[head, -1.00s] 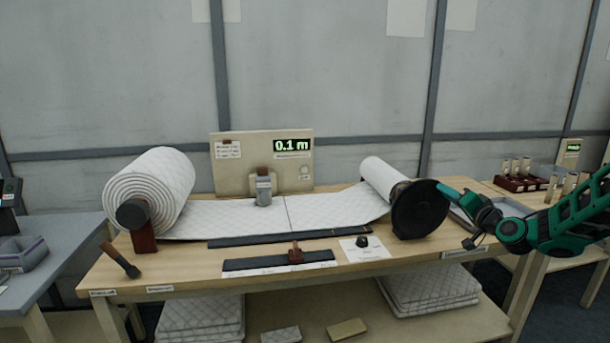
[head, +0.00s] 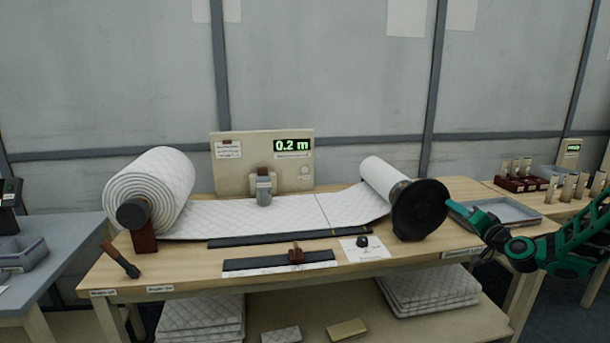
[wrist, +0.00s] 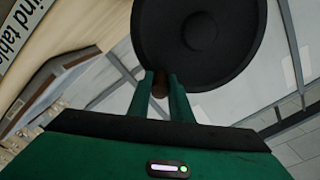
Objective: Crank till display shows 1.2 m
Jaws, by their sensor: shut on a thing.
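The display (head: 292,146) on the upright beige board reads 0.2 m. The black crank disc (head: 420,210) stands at the right end of the take-up roll (head: 385,172); in the wrist view the disc (wrist: 205,35) fills the top. My gripper (wrist: 168,88) is shut on a small brown crank handle (wrist: 160,82) at the disc's rim. In the head view my gripper is at the right of the disc, with its fingertips and the handle hard to make out. White quilted wadding (head: 240,217) runs from the large supply roll (head: 160,185) to the take-up roll.
A grey measuring head (head: 263,187) sits over the wadding. Dark strips (head: 275,238), a white card (head: 362,248) and a wood-handled tool (head: 120,260) lie on the bench (head: 200,275). A grey tray (head: 495,212) lies behind my arm, on the right.

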